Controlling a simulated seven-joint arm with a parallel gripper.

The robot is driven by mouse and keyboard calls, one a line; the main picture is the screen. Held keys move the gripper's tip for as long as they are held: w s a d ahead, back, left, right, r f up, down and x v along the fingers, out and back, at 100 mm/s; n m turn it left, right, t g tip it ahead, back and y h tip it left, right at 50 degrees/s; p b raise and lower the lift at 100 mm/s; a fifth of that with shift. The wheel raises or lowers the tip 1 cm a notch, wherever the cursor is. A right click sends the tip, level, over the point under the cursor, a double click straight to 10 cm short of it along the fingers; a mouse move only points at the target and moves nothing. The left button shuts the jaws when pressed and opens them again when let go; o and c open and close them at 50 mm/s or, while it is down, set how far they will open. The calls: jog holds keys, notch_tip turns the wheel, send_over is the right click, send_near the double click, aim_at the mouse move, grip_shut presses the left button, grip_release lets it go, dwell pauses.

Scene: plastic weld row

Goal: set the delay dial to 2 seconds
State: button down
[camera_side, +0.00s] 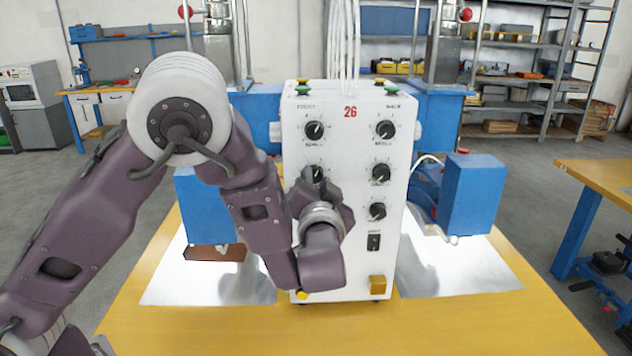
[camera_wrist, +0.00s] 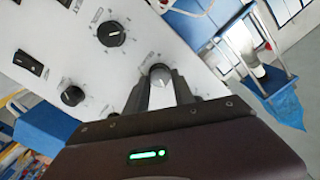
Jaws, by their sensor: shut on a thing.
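The white control box (camera_side: 347,105), marked 26, stands upright on the table with two columns of black dials. My gripper (camera_side: 312,182) is at the second dial down in the left column. In the wrist view my gripper (camera_wrist: 160,85) is shut on a dial knob (camera_wrist: 160,73), which sits between the fingertips. In the side view part of that dial (camera_side: 316,172) shows above my gripper. The dial labels and scale numbers are too small to read, so I cannot tell its setting or confirm that it is the delay dial.
Other dials nearby are the upper left dial (camera_side: 314,130) and the right column dials (camera_side: 385,129), (camera_side: 381,172) and (camera_side: 377,211). A black switch (camera_side: 373,242) is below them. Another dial (camera_wrist: 111,33) is close to my fingers. Blue machine parts (camera_side: 472,193) flank the box.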

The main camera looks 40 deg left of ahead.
jog(key=n, duration=0.9)
jog(key=shift+s+n, duration=0.1)
jog(key=shift+n, duration=0.5)
jog(key=c, duration=1.1)
grip_release()
jog(key=v, duration=0.7)
